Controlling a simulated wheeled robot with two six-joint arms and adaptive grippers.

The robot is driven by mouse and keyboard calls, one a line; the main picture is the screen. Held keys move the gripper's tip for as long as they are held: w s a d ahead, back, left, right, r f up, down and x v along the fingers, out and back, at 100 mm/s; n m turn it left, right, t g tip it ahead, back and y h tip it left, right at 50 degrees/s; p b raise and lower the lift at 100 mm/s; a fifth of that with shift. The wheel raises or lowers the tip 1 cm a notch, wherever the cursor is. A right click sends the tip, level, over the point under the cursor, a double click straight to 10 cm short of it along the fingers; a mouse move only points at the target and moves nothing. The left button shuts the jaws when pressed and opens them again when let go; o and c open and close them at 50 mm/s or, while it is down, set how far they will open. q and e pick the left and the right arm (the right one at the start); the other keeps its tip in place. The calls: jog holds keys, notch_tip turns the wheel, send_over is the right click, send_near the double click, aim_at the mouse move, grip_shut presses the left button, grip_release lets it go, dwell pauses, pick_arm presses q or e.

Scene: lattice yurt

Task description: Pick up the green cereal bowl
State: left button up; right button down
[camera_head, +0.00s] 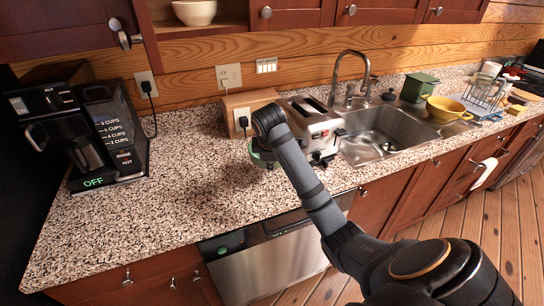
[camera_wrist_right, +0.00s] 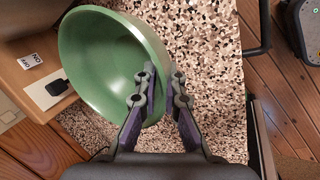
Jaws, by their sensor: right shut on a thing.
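The green cereal bowl (camera_wrist_right: 100,55) fills the upper left of the right wrist view, its hollow side toward the camera. Only a small green part of the bowl (camera_head: 256,157) shows in the head view, beside my right wrist; the rest is hidden behind it. My right gripper (camera_wrist_right: 163,78) is shut on the bowl's rim, one finger inside the bowl and the other outside. I cannot tell whether the bowl touches the counter. My left gripper is in neither view.
The speckled counter (camera_head: 150,225) is clear at front left. A toaster (camera_head: 313,127) stands right of the bowl, and a wooden box with an outlet (camera_head: 238,112) behind it. A coffee maker (camera_head: 65,135) is at left. The sink (camera_head: 385,132) and a yellow bowl (camera_head: 446,108) are at right.

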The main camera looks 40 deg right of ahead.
pick_arm(q)
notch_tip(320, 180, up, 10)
jog(key=p, duration=0.8)
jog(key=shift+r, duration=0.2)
pick_arm(e)
jog(key=s+a+r, duration=0.5)
jog(key=s+a, duration=0.2)
jog(key=shift+r, duration=0.15)
